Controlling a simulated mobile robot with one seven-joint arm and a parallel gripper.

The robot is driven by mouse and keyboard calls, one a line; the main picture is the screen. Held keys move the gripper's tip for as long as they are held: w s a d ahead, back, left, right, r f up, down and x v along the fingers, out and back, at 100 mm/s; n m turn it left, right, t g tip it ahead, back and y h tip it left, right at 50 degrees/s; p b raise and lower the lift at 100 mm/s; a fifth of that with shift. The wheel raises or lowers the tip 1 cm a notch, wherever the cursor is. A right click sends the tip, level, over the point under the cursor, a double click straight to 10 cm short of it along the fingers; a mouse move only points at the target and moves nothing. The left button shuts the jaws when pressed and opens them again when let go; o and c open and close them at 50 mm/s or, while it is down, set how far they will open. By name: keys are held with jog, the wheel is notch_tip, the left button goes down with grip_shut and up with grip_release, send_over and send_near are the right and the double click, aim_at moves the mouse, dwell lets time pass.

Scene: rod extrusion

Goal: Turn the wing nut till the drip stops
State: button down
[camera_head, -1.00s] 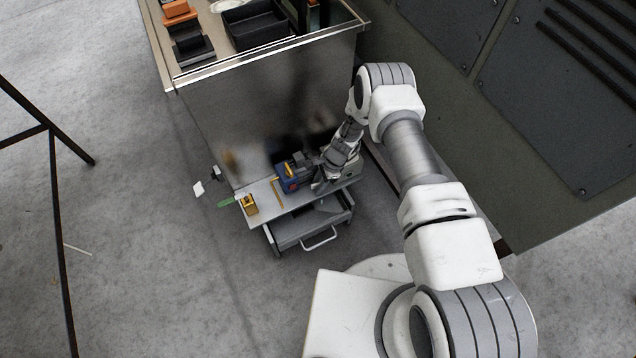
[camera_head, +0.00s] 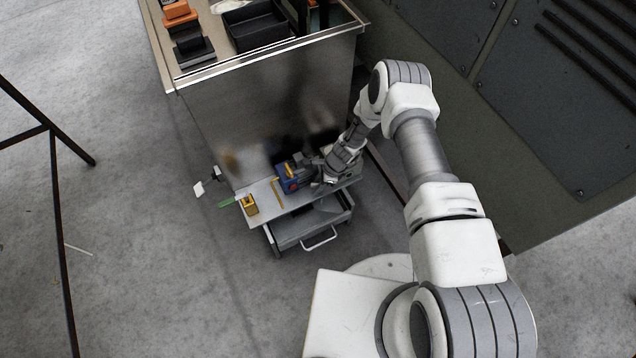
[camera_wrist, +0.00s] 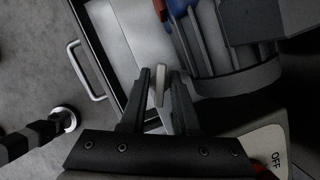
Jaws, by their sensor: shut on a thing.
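In the wrist view my gripper (camera_wrist: 160,90) has its two dark fingers on either side of a small pale flat piece (camera_wrist: 158,85), which looks like a wing of the wing nut. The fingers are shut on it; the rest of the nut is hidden. A grey ribbed round body (camera_wrist: 235,70) stands just right of the fingers. The nut is too small to make out there. No drip can be seen in either view.
The small cart top (camera_head: 262,210) carries a yellow block (camera_head: 249,206). Its open drawer with a handle (camera_head: 319,238) juts toward me. A steel bench (camera_head: 270,100) stands behind, and a dark panelled wall (camera_head: 560,110) is at right. A white "OFF" label (camera_wrist: 272,150) lies close to my gripper.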

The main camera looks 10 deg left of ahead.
jog(key=shift+m, duration=0.3)
jog(key=shift+m+t, duration=0.4)
jog(key=shift+m, duration=0.6)
jog(key=shift+p, duration=0.3)
jog(key=shift+r+m, duration=0.1)
jog(key=shift+m, duration=0.5)
jog(key=shift+m+t+p, duration=0.3)
jog(key=shift+m, duration=0.1)
jog(key=shift+m+t+p, duration=0.4)
jog(key=shift+m+p, duration=0.1)
jog(key=shift+m, duration=0.5)
